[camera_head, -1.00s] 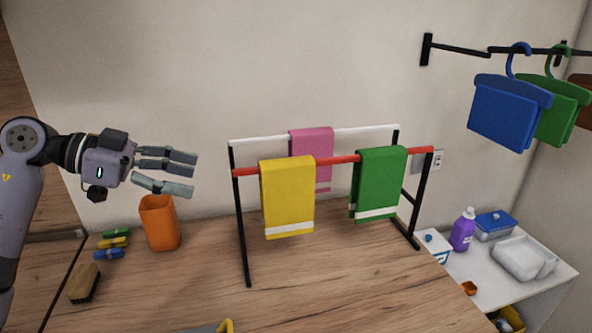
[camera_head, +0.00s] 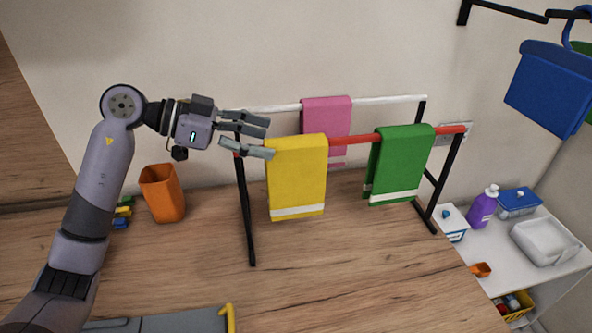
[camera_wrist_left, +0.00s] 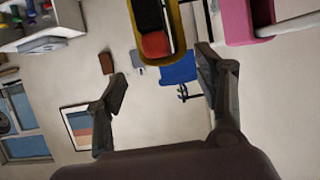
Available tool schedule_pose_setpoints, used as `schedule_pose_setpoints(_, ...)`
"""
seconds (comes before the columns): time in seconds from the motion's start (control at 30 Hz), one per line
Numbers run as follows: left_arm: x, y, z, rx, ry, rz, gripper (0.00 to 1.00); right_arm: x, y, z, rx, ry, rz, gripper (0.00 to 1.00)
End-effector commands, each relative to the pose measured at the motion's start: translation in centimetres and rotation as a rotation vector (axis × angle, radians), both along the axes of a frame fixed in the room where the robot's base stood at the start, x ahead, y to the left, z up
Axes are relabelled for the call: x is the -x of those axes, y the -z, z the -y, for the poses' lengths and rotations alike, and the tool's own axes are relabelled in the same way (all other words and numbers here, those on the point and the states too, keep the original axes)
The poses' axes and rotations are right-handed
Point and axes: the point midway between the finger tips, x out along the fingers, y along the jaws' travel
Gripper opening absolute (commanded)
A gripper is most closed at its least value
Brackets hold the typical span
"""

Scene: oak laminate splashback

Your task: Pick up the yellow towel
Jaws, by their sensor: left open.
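The yellow towel (camera_head: 297,178) hangs folded over the red front rail (camera_head: 350,140) of a drying rack, with a white stripe near its lower edge. My left gripper (camera_head: 270,140) is open and empty, its fingertips beside the towel's upper left edge, around rail height. Whether they touch the towel I cannot tell. In the left wrist view, the two fingers (camera_wrist_left: 163,80) are spread. The yellow towel (camera_wrist_left: 181,45) shows end-on at the top between them, with the red rail end (camera_wrist_left: 157,43) inside its fold. My right gripper is not in view.
A green towel (camera_head: 400,165) hangs further right on the red rail. A pink towel (camera_head: 326,115) hangs on the white rear rail (camera_head: 385,100). An orange cup (camera_head: 162,194) stands left of the rack. The counter in front (camera_head: 350,270) is mostly clear.

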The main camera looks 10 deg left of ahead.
Motion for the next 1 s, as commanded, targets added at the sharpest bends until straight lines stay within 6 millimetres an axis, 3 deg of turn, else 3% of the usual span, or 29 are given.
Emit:
schedule_pose_setpoints(0.6,-3.3,1.6,5.9,0.002,0.001,-0.001,0.63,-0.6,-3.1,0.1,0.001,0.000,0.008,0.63)
schedule_pose_setpoints(0.9,-3.5,2.1,6.4,-0.001,-0.001,0.001,0.63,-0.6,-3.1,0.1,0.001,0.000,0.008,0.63)
schedule_pose_setpoints(1.0,-3.5,2.0,6.4,-0.001,-0.001,0.001,0.58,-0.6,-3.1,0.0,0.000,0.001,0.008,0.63)
